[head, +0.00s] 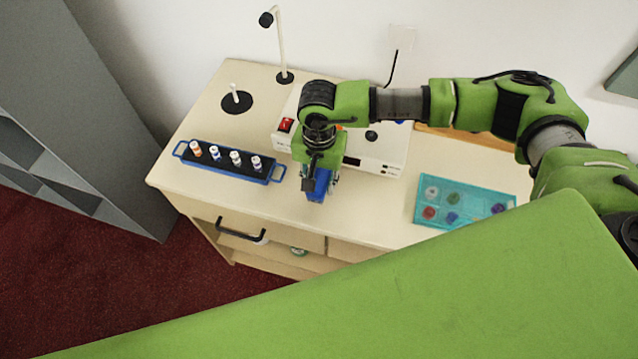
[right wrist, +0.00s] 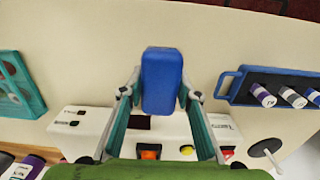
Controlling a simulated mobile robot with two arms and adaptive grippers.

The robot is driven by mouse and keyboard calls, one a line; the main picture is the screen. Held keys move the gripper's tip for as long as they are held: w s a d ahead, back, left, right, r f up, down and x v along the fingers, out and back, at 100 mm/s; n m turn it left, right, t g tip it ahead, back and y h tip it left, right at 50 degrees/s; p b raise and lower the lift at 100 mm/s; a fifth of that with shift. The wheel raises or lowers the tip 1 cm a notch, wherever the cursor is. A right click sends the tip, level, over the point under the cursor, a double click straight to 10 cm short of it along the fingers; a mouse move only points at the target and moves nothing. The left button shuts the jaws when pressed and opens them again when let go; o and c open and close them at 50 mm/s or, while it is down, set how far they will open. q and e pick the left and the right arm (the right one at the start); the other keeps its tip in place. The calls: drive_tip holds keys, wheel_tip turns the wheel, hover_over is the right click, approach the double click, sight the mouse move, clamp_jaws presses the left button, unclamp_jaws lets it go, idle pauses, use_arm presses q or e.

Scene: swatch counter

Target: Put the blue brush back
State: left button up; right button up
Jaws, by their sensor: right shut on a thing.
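My right gripper (head: 311,182) is over the front middle of the counter, shut on the blue brush (head: 319,187). In the right wrist view the blue brush (right wrist: 161,78) is a plain blue block between the two fingers of the gripper (right wrist: 160,94). My left gripper is not in view.
A blue-handled dark tray (head: 222,168) with several capped vials lies left of the gripper. A white device (head: 375,150) stands behind it. A teal tray (head: 463,218) with coloured pieces lies at right. Bare counter (head: 355,212) shows between the gripper and the teal tray.

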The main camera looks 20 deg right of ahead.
drive_tip(key=shift+s+f+p, duration=0.1)
drive_tip(key=shift+f+p, duration=0.5)
drive_tip(key=shift+f, duration=0.55)
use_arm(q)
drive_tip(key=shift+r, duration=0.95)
use_arm(e)
drive_tip(key=shift+f, duration=0.1)
drive_tip(key=shift+f, duration=0.15)
drive_tip(key=o, duration=1.2)
drive_tip(key=shift+c, duration=0.2)
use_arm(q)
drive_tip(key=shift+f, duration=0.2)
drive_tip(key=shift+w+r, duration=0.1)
